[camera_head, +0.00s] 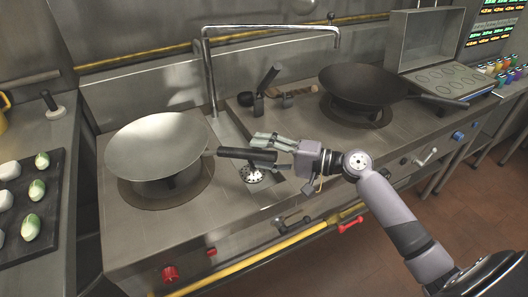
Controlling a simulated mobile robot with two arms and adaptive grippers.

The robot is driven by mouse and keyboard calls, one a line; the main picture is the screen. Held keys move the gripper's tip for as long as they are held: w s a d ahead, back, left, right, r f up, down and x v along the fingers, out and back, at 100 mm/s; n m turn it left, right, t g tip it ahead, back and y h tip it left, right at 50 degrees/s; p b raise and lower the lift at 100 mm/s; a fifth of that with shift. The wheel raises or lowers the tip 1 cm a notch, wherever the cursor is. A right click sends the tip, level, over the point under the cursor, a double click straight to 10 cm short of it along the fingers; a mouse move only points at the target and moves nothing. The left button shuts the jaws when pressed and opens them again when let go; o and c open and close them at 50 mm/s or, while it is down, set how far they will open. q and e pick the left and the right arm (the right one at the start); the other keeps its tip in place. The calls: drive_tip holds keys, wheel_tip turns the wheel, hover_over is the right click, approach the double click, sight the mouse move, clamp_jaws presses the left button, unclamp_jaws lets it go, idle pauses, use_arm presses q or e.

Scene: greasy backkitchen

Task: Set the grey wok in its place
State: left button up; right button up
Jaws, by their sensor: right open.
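The grey wok (157,142) is at the left burner (167,197) of the range, bowl up, its round bottom over the burner's ring. A dark gap shows under its front, and I cannot tell whether it is fully seated. Its black handle (240,153) points right. My right gripper (268,146) is at the end of this handle, coming from the right. Its fingers are open, with one pale finger above and behind the handle; its lower side is partly hidden. My left gripper is not in view.
A dark wok (362,84) stands on the right burner, its handle pointing right. A tall tap (208,75) rises behind the middle channel. Small tools (264,95) lie at the back. A yellow rail (250,262) runs along the front. A dark tray of vegetables (52,225) is at left.

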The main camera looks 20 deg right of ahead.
drive_tip(key=shift+r, duration=0.1)
idle(0.3)
drive_tip(key=v, duration=0.6)
drive_tip(key=shift+b, duration=0.45)
idle(0.3)
drive_tip(key=v, duration=0.7)
idle(0.5)
idle(0.7)
